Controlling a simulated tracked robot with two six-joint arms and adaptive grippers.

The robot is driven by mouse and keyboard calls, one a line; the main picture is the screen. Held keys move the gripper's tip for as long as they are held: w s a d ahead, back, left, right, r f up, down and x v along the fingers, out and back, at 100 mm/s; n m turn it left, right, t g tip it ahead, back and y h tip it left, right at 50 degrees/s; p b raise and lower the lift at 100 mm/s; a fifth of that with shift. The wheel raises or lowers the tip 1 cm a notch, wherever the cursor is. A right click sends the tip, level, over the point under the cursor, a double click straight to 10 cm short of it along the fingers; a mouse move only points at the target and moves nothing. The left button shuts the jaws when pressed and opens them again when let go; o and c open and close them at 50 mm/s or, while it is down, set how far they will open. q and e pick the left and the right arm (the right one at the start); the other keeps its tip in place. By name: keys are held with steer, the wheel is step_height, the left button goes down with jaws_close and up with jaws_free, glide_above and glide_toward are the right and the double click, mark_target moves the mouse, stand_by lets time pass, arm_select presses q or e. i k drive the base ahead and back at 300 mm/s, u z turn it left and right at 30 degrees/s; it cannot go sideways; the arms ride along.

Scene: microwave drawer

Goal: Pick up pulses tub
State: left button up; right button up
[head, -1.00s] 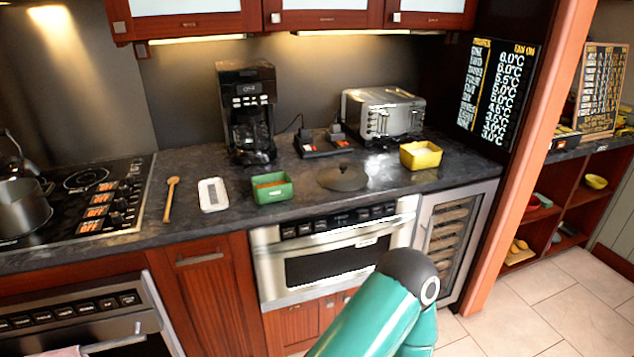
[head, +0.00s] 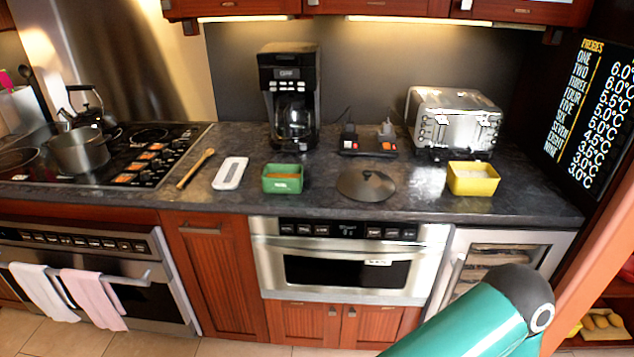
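A green tub (head: 282,178) with orange-brown contents stands on the dark counter, in front of the coffee maker. A yellow tub (head: 473,179) with pale contents stands further right, in front of the toaster. No label that reads "pulses" can be made out on either tub. A teal link of my arm with a black joint shows at the bottom right, below the counter. Neither of my grippers is in view.
A dark round lid (head: 366,185) lies between the tubs. A white tray-like item (head: 230,173) and a wooden spoon (head: 196,168) lie left of the green tub. A coffee maker (head: 289,97), power strip (head: 368,143) and toaster (head: 455,120) stand behind. A microwave drawer (head: 350,262) is below.

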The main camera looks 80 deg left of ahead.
mark_target(283, 179)
steer(key=u, duration=0.15)
steer(key=i, duration=0.3)
steer(key=u, duration=3.1)
steer(key=k, duration=0.4)
steer(key=u, duration=0.3)
steer(key=i, duration=1.65)
steer(key=z, duration=0.4)
